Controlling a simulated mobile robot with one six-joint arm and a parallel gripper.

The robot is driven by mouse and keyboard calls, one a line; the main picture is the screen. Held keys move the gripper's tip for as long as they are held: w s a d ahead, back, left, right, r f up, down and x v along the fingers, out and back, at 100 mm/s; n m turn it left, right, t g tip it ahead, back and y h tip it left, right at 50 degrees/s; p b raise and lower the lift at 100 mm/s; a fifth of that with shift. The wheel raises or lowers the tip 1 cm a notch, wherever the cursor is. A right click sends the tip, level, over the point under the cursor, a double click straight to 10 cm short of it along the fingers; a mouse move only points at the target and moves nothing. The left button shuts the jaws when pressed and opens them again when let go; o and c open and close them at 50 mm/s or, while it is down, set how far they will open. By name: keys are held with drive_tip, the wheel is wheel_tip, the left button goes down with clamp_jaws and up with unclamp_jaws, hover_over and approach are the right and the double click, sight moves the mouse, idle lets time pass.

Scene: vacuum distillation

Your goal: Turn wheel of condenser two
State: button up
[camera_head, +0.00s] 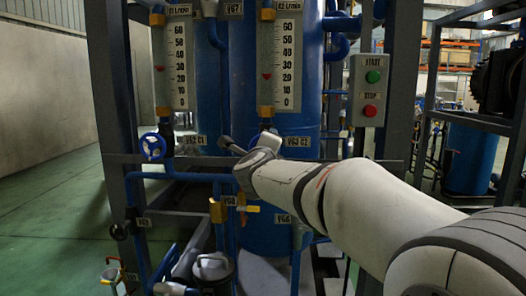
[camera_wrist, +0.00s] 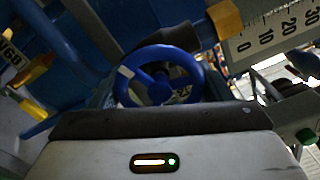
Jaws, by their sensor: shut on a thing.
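The blue handwheel (camera_wrist: 160,86) of condenser two shows in the wrist view, just beyond the dark front edge of my gripper's body. In the head view my gripper (camera_head: 240,148) is at the valve below the right-hand flow scale, left of the label reading C2 (camera_head: 297,142). The gripper and wrist hide most of this wheel there. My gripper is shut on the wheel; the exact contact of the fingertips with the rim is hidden. The similar blue wheel of condenser one (camera_head: 153,147) stands free at the left, near the C1 label.
Two flow scales (camera_head: 178,62) (camera_head: 282,65) stand above the valves. A control box (camera_head: 368,90) with green and red buttons is at the right of the wheel. Grey frame posts (camera_head: 113,75) and blue pipes surround the area. Open green floor (camera_head: 55,215) lies at the left.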

idle(0.3)
drive_tip(key=o, duration=1)
drive_tip(key=s+p, duration=0.1)
drive_tip(key=s, duration=0.6)
drive_tip(key=shift+s+a+p, duration=0.15)
drive_tip(key=shift+s+p, duration=0.2)
drive_tip(key=shift+s, duration=0.05)
